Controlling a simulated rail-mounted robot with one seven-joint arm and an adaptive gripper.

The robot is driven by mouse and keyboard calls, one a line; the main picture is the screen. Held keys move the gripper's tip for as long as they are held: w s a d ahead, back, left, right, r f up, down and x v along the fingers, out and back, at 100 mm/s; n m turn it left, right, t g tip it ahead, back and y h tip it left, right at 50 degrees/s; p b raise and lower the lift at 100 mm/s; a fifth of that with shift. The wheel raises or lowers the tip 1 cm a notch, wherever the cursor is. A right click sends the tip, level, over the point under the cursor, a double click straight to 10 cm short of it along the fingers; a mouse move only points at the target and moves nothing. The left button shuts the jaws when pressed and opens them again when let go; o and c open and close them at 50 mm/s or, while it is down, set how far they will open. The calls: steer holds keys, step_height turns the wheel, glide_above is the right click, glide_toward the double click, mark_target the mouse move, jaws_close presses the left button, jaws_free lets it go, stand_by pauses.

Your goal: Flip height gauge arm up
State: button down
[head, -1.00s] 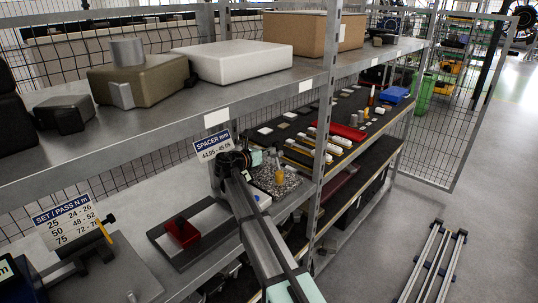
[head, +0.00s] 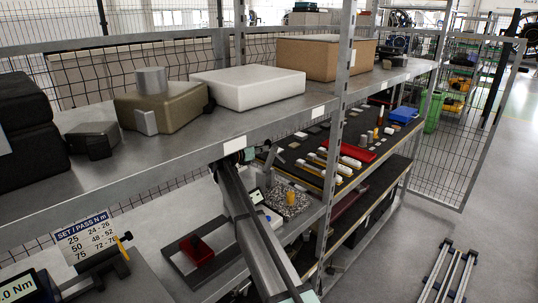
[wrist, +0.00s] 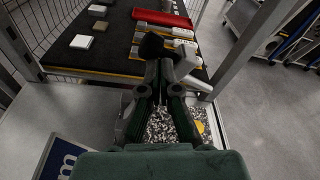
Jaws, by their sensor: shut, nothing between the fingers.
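The height gauge stands on a speckled base (head: 288,203) on the lower shelf, with a yellow cylinder (head: 291,198) on it and a small display (head: 255,196) beside it. The base also shows in the wrist view (wrist: 160,127), below and around my fingers. My gripper (wrist: 157,68) is shut and empty above the base. A grey block with a pale bar (wrist: 188,66), seemingly the gauge's arm, sits just right of the fingertips; contact cannot be told. In the head view, my arm and the shelf edge hide much of the gauge.
The upper shelf (head: 190,140) with its front edge and a grey upright (head: 338,130) stand close to my arm. A dark parts bench (head: 340,150) lies beyond.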

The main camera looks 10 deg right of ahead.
steer(key=shift+w+a+r, duration=0.2)
steer(key=shift+w+a, duration=0.25)
steer(key=shift+w, duration=0.25)
steer(key=shift+w+a+r, duration=0.15)
steer(key=shift+w+a, duration=0.3)
steer(key=shift+w, duration=0.2)
steer(key=s+a+b, duration=0.3)
steer(key=s+a, duration=0.4)
steer(key=s, duration=0.2)
steer(key=shift+a+f, duration=0.3)
steer(key=shift+a, duration=0.1)
